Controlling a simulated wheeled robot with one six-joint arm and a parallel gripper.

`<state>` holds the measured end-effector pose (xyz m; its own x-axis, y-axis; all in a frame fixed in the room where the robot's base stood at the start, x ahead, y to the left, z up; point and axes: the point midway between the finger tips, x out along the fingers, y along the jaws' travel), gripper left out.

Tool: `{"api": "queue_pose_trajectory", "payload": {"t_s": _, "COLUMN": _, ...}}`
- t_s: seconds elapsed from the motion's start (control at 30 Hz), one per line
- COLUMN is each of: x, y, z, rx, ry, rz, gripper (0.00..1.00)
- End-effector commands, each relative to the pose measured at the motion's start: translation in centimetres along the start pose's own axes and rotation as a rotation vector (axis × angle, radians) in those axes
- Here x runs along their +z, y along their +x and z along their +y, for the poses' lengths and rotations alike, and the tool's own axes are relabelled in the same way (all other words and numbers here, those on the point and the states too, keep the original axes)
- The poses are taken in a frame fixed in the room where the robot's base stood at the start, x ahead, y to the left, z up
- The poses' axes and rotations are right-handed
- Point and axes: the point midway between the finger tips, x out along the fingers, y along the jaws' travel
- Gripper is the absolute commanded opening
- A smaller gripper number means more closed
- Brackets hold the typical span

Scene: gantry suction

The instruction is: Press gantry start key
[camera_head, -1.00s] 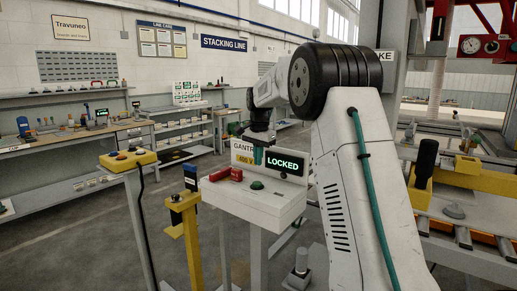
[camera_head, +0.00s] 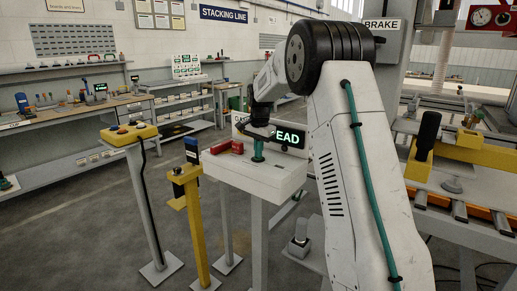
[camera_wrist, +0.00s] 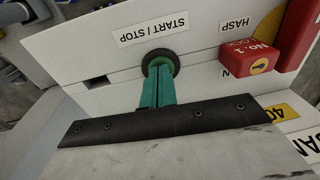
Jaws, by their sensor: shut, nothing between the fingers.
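The start key is a round green button in a dark ring (camera_wrist: 160,62), under a START / STOP label (camera_wrist: 153,28) in the wrist view. It sits on the top of a white control box (camera_head: 275,181). My gripper (camera_head: 258,150) is shut and empty, with its teal fingers pointing down. In the wrist view the fingertips (camera_wrist: 160,72) lie over the key and appear to touch it; they cover much of it. How far the key is pressed cannot be told.
A red lock block marked NO. 1 (camera_wrist: 250,57) sits by the HASP label, beside the key. A yellow post (camera_head: 190,220) and a yellow-topped pedestal (camera_head: 128,134) stand left of the box. A roller conveyor (camera_head: 470,205) lies at right.

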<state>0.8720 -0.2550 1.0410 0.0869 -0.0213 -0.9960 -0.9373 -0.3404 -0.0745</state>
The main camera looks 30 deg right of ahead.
Motion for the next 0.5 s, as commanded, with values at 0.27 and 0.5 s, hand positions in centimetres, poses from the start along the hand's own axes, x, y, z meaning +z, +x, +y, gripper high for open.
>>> {"api": "queue_pose_trajectory", "payload": {"t_s": 0.27, "x": 0.14, "y": 1.68, "z": 0.19, "rx": 0.007, "ry": 0.0, "rz": -0.005, "gripper": 0.0}}
{"api": "queue_pose_trajectory", "payload": {"t_s": 0.5, "x": 0.18, "y": 1.17, "z": 0.2, "rx": 0.007, "ry": 0.0, "rz": -0.006, "gripper": 0.0}}
